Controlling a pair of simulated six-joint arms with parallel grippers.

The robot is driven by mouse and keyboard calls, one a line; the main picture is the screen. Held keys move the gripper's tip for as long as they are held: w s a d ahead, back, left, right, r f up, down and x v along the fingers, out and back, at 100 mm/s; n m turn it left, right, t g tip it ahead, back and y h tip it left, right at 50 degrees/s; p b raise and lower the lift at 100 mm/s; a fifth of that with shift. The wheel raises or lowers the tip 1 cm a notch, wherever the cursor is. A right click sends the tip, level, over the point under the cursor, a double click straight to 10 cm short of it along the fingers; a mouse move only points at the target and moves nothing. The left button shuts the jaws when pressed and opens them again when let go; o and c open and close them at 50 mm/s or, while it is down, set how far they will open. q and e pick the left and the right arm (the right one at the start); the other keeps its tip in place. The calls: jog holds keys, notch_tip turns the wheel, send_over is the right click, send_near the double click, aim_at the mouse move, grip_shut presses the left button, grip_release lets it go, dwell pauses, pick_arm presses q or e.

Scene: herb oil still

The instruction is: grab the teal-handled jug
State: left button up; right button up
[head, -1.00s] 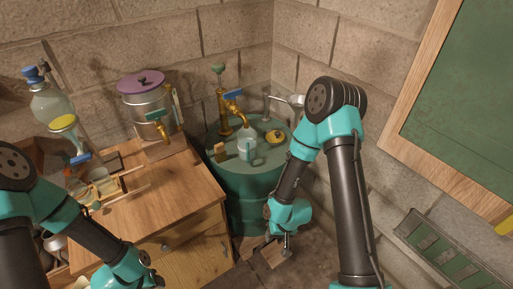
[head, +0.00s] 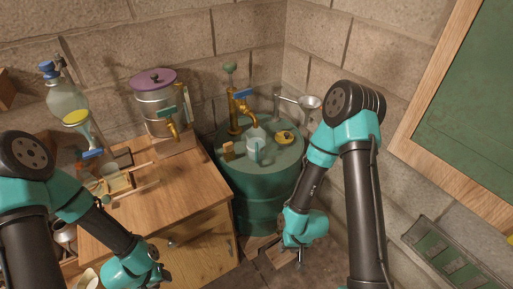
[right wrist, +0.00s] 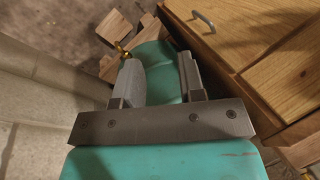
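The teal-handled jug (head: 257,134) is a pale, clear-looking vessel with a teal handle facing me. It stands upright on the green drum (head: 259,205), under the brass tap (head: 241,104) with a blue lever. My right gripper (head: 300,258) hangs low in front of the drum, well below and apart from the jug. In the right wrist view its two fingers (right wrist: 158,75) are apart with nothing gripped; the jug is not visible there. My left gripper (head: 158,275) is low at the front of the wooden cabinet, away from the jug; its fingertips are unclear.
A yellow item (head: 285,137) and a small wooden block (head: 228,150) flank the jug. A metal funnel (head: 308,103) is on a stand at the right. A metal pot with a purple lid (head: 154,78) and glassware crowd the wooden cabinet (head: 192,192) at left.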

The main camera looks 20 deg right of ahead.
jog(key=shift+c, duration=0.6)
jog(key=shift+w, duration=0.15)
jog(key=w+a+r+n, duration=0.1)
jog(key=w+r+n, duration=0.45)
jog(key=w, duration=0.65)
jog(key=w+a+r+n, duration=0.2)
jog(key=w+r+n, duration=0.35)
jog(key=w, duration=0.65)
jog(key=w+r+n+h, duration=0.1)
jog(key=w+r+n, duration=0.1)
jog(key=r, duration=0.5)
jog(key=w+r+n+h, duration=0.1)
jog(key=w+r+n, duration=0.1)
jog(key=w+r, duration=0.3)
jog(key=w+d+r+n+h, duration=0.1)
jog(key=w+r, duration=0.3)
jog(key=r, duration=0.5)
jog(key=shift+r+n+g+h, duration=0.4)
jog(key=shift+n, duration=0.2)
